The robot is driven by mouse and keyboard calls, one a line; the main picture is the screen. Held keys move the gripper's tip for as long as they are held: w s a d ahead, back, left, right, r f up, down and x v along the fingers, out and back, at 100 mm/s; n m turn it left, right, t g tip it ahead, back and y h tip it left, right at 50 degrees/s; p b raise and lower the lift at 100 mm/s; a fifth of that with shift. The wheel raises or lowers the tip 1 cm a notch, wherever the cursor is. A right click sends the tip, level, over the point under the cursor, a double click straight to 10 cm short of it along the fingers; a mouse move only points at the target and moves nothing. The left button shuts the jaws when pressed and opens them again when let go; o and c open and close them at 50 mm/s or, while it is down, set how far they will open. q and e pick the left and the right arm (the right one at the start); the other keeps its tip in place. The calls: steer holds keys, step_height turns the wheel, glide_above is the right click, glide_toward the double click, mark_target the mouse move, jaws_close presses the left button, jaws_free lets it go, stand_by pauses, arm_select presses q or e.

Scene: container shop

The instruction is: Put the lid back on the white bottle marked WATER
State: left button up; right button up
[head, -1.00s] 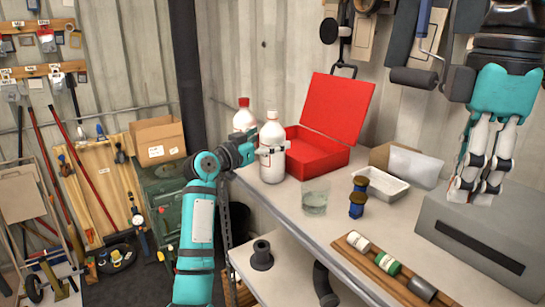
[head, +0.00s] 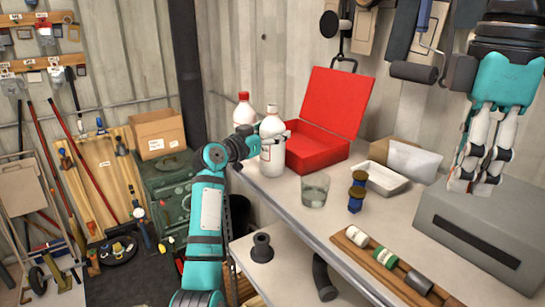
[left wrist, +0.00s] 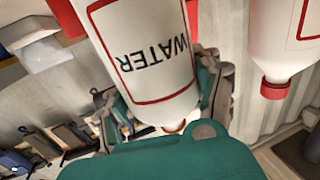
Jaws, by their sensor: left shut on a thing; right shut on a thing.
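The white bottle marked WATER (head: 271,160) stands upright at the left end of the bench. Its label shows in the left wrist view (left wrist: 150,50). Its top looks white, with no red lid visible. My left gripper (head: 268,137) is shut around the bottle's upper part, and its fingers also show in the left wrist view (left wrist: 165,105). My right gripper (head: 474,184) is raised over the grey box at the right, well away from the bottle. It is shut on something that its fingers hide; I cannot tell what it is.
A red-lidded bottle (head: 243,113) stands just behind. A red open case (head: 317,152), a glass (head: 314,191), small blue-and-brown items (head: 357,191), a white tray (head: 382,179), a wooden rack (head: 385,266) and a grey box (head: 480,235) occupy the bench.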

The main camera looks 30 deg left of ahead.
mark_target(267, 122)
arm_select(q)
steer(key=c, duration=0.4)
steer(key=shift+r, duration=0.15)
arm_select(e)
steer(key=shift+f, duration=0.1)
